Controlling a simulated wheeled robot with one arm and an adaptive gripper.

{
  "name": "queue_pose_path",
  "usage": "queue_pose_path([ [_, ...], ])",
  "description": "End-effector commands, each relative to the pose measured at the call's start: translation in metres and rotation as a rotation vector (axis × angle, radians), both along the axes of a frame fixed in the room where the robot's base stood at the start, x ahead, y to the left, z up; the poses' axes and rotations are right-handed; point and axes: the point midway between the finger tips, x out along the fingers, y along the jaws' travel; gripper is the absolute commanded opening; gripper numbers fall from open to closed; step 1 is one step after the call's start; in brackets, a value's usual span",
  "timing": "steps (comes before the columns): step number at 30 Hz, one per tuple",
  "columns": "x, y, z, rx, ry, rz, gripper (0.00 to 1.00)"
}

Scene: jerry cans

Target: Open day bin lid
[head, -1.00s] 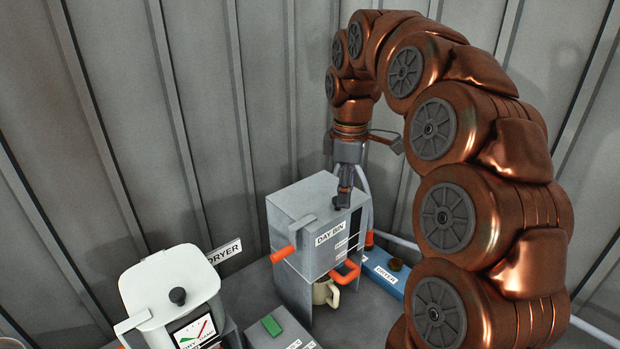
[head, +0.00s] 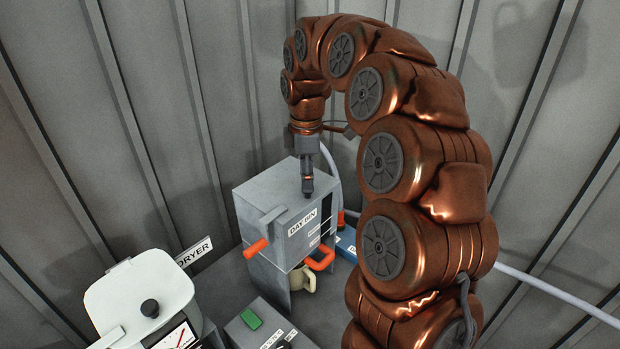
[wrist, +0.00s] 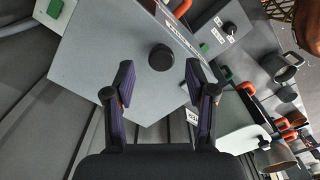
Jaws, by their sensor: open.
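The day bin (head: 293,223) is a grey box with a label on its front and a flat grey top. In the wrist view its grey lid (wrist: 95,62) carries a round black knob (wrist: 161,57). My gripper (head: 307,190) points down over the top of the bin. In the wrist view my gripper (wrist: 160,76) has its two fingers apart, one on either side of the knob in the picture. The fingers hold nothing. In the head view the knob is hidden behind the gripper. The lid looks shut.
An orange lever (head: 257,248) sticks out at the bin's left, and an orange handle (head: 321,261) at its front. A cream mug (head: 302,280) stands beneath. The white-lidded dryer (head: 140,295) stands at lower left, near a box with a green button (head: 251,319). Ribbed walls close behind.

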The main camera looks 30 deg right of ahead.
Motion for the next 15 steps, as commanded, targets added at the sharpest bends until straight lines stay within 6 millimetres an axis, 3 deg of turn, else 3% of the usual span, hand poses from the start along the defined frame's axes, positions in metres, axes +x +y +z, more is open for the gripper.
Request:
queue_pose_path([
  [7, 0.0, -0.002, -0.018, -0.001, 0.001, -0.003, 0.56],
  [15, 0.0, -0.002, -0.023, 0.0, 0.0, -0.005, 0.56],
])
